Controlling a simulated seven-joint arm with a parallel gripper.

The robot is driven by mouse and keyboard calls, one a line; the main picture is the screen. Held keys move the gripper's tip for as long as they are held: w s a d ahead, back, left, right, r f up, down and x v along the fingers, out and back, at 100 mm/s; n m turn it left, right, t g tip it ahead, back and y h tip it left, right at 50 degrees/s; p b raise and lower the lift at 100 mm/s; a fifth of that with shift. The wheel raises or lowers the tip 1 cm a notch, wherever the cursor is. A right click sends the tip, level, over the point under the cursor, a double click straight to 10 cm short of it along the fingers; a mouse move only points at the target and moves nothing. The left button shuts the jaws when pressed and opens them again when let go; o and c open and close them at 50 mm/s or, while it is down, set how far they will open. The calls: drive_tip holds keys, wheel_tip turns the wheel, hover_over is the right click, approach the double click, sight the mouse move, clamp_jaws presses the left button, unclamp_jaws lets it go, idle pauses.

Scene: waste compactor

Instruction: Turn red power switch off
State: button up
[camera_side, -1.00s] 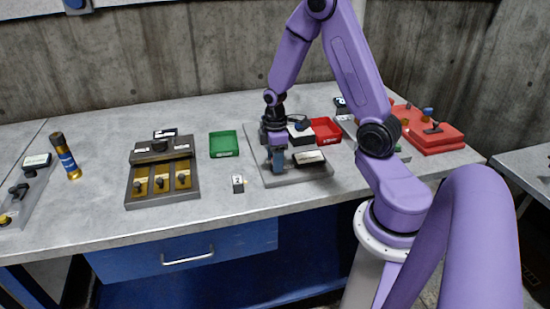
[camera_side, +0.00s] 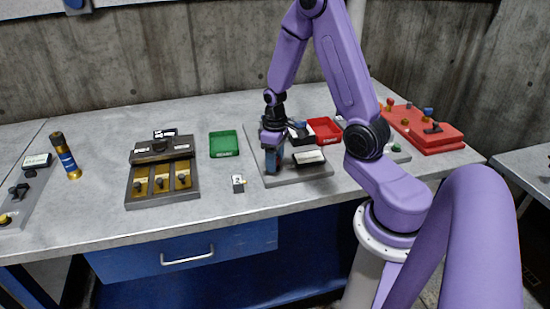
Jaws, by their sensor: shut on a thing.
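My gripper (camera_side: 274,163) points down over the left part of a grey base plate (camera_side: 295,178) in the middle of the bench. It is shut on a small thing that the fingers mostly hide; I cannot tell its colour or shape. A red panel (camera_side: 440,143) at the right carries several knobs and a black lever-like part (camera_side: 433,128).
A green tray (camera_side: 223,145) and a small cube (camera_side: 238,184) lie left of the grey plate. A red tray (camera_side: 325,130) sits behind it. A black-and-white block (camera_side: 309,158) stands beside my gripper. A dark device with yellow slots (camera_side: 162,180) and a gold-blue cylinder (camera_side: 66,155) are farther left.

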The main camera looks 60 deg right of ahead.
drive_tip(key=m, duration=0.5)
drive_tip(key=shift+m, duration=0.4)
drive_tip(key=m, duration=0.4)
drive_tip(key=shift+m, duration=0.3)
drive_tip(key=o, duration=1)
drive_tip(key=shift+o, duration=0.2)
wheel_tip(320, 180, up, 18)
drive_tip(key=shift+f, duration=0.25)
drive_tip(key=shift+a, duration=0.1)
